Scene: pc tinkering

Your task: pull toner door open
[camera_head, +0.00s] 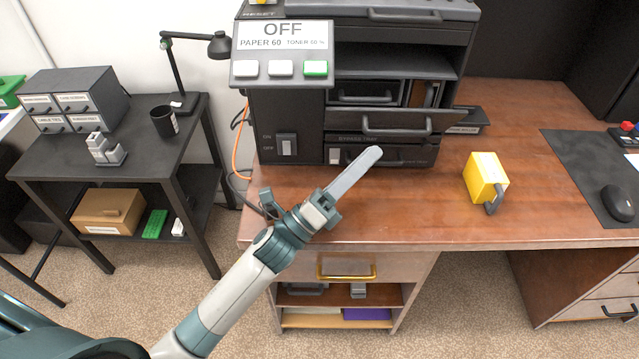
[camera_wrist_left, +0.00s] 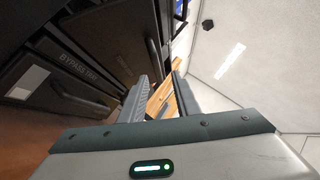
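The black printer (camera_head: 290,115) stands on the wooden desk. Its dark front panel with a bar handle (camera_head: 388,122), likely the toner door, leans outward at the top, with an open compartment behind it. The panel's handle (camera_wrist_left: 152,52) also shows in the left wrist view, beyond the fingertips. My left gripper (camera_head: 362,172) is in front of the printer's lower front, apart from the panel. In the left wrist view its two fingers (camera_wrist_left: 160,88) are parted with nothing between them. The right gripper is not in view.
A bypass tray (camera_head: 380,154) is below the panel. A small labelled part (camera_head: 465,121) sticks out at the printer's right. A yellow block with a dark handle (camera_head: 484,178) stands on the desk (camera_head: 540,150). A side table (camera_head: 70,160) with a lamp is at the left.

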